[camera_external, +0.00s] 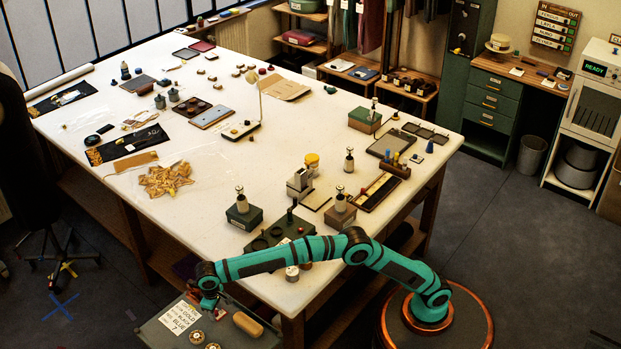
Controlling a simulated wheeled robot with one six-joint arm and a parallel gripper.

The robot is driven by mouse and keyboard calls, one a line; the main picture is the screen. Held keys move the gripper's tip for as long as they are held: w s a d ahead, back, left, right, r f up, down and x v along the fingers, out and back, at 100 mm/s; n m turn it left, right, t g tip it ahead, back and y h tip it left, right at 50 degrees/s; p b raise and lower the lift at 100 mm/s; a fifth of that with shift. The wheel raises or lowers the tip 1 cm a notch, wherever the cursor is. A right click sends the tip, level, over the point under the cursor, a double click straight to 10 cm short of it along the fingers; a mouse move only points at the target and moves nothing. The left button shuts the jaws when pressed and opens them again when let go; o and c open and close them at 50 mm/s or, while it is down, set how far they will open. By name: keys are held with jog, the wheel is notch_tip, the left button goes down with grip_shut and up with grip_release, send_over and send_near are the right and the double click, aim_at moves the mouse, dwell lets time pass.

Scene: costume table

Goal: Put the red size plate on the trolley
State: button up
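My gripper (208,302) hangs at the left end of my outstretched teal arm, low over the back of the grey trolley top (155,336), just off the table's near edge. Its fingers are small and dark, so I cannot tell whether they are open or shut, or whether they hold anything. I cannot pick out the red size plate for certain. A flat dark red piece (202,46) lies far back on the white table (245,165), too small to identify.
The trolley carries a lettered paper card (181,317), round pieces (196,337) and a tan rounded block (248,324).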

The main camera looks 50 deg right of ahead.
aim_at(216, 312)
notch_tip(216, 312, up, 12)
jog(key=shift+r, duration=0.15)
dwell(0.7)
